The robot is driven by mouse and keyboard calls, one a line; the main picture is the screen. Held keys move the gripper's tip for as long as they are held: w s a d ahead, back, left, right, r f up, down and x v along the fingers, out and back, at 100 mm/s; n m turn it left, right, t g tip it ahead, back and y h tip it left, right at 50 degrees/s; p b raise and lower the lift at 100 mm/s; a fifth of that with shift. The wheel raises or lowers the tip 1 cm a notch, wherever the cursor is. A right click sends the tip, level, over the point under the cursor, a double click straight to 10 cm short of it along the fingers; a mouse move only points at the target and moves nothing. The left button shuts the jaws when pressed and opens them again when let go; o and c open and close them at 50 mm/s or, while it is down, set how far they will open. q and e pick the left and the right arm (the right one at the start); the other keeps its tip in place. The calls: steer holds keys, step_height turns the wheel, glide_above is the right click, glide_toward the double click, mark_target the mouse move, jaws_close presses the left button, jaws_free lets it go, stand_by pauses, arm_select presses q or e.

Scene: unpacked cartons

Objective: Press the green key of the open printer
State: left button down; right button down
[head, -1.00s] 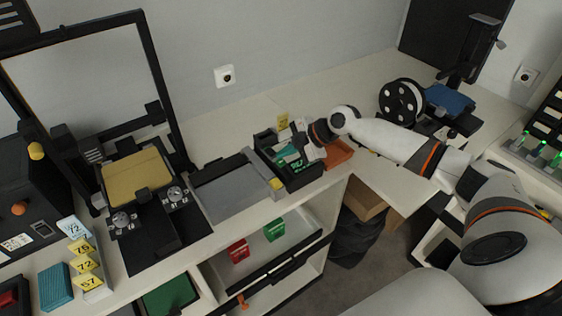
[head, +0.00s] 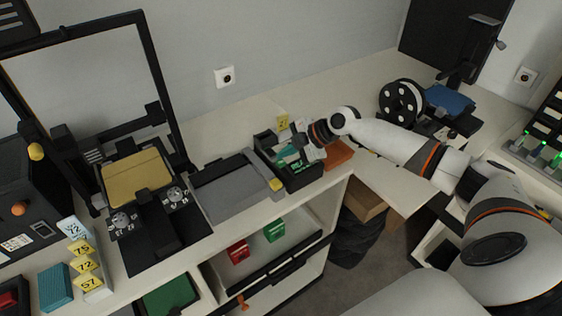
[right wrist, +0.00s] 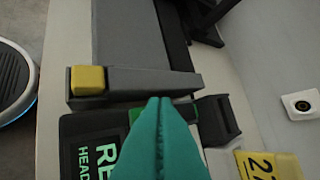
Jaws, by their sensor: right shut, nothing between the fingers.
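My right gripper (head: 288,153) is over the black box (head: 292,181) at the end of the grey flat unit (head: 232,190). In the right wrist view its teal fingers (right wrist: 160,102) are shut together and empty, with tips close to the bar at the unit's end. A small green patch (right wrist: 135,114) shows beside the fingertips, partly hidden; I cannot tell whether it is the key or whether the fingers touch it. Green lettering (right wrist: 90,160) is on the black box. The open-framed printer (head: 150,232) stands left. My left gripper is not in view.
A yellow block (right wrist: 88,80) sits on the bar's end. A yellow number tag (head: 282,121) stands behind the box, and an orange tray (head: 339,153) is right of it. The white counter (head: 330,88) behind is clear. Another printer with a blue bed (head: 450,100) stands far right.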

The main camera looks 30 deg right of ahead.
steer(key=shift+f, duration=0.1)
stand_by(0.5)
steer(key=shift+f+b, duration=0.35)
steer(key=shift+b, duration=0.2)
